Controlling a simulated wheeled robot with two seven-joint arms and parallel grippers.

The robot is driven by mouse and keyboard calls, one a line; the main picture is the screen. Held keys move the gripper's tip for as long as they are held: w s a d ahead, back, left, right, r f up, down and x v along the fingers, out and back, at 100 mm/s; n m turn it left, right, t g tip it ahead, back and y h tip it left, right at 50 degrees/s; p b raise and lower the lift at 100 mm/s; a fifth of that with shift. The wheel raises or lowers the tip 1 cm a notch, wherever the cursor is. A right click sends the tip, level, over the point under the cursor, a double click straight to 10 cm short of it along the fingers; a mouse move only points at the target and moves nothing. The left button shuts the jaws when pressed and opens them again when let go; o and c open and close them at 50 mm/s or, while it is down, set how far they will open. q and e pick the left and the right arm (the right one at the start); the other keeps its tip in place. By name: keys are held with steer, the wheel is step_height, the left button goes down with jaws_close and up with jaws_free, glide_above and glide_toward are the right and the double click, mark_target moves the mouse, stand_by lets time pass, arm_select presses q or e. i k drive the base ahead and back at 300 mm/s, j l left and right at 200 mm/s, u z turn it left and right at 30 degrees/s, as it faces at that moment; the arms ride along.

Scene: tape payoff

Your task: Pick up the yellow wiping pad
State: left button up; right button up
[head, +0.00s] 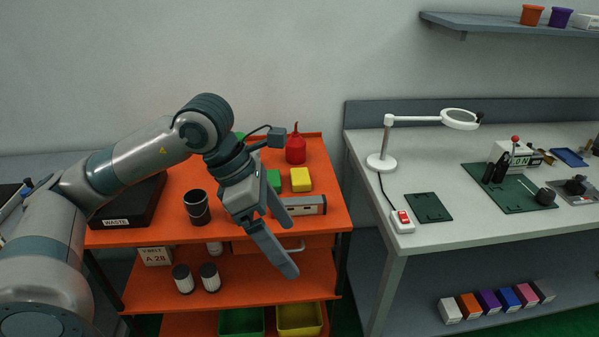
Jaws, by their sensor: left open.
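The yellow wiping pad (300,180) lies on the top shelf of the orange cart (172,238), right of a green block (274,180) that my gripper partly hides. My left gripper (290,246) is open and empty. In the head view its fingers point down and right, and appear below the pad, over the cart's front edge. The gripper appears apart from the pad; its exact height is hard to tell. My right gripper is out of view.
A red bottle (296,150) stands behind the pad, and a grey device (304,206) lies in front of it. A dark cup (197,208) and a black waste bin (128,204) stand left. The grey workbench (440,238) is at right.

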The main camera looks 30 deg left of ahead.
mark_target(301, 182)
steer(key=i+j, duration=1)
